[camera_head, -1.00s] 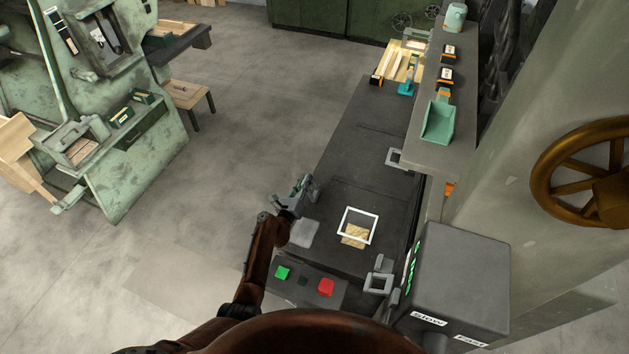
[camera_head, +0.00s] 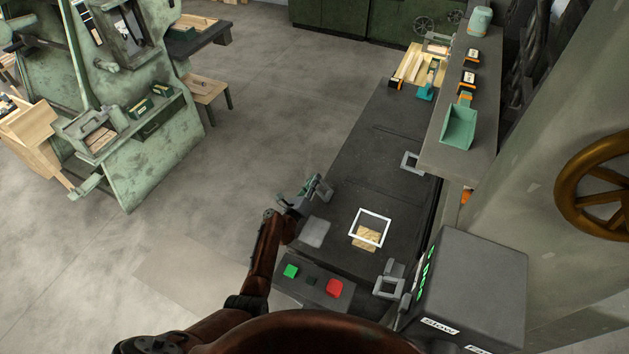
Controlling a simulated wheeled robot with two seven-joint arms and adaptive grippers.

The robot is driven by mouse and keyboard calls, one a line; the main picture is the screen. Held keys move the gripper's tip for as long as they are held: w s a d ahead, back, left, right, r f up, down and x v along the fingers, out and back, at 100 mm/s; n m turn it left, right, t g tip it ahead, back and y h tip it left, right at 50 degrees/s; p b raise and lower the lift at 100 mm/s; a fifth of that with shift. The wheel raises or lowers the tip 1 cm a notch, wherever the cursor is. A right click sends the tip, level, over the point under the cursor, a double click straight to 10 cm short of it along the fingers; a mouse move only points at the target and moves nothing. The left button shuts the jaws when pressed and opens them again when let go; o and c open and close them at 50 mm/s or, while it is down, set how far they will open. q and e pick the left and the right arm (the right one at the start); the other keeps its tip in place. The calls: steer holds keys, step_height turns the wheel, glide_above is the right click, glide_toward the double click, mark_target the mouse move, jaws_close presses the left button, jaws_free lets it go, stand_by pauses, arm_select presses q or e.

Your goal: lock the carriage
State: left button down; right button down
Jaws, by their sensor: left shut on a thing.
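The carriage seems to be part of the long dark machine bed (camera_head: 385,140), but I cannot pick out its outline. My left gripper (camera_head: 314,190) is at the left edge of the bed, above the grey pad (camera_head: 315,232) in the picture. It is shut on a small grey-green part, perhaps a lever; the fingers hide most of it. A white square outline (camera_head: 372,213) lies on the bed over a small wooden piece (camera_head: 366,238). My right gripper is not in view.
A panel with a green button (camera_head: 290,271) and a red button (camera_head: 335,288) is at the near end. A dark box (camera_head: 472,287) stands at right. Open floor lies left.

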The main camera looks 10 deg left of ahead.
arm_select(q)
steer(key=shift+s+a+f, duration=0.15)
steer(key=shift+a+f, duration=0.1)
steer(key=shift+f, duration=0.15)
steer(key=c, duration=2.1)
jaws_free()
steer(key=shift+o, duration=0.7)
steer(key=shift+d+r, duration=0.1)
steer(key=shift+r, duration=0.05)
steer(key=shift+s, duration=0.25)
steer(key=v, duration=1.1)
steer(key=shift+s, duration=0.15)
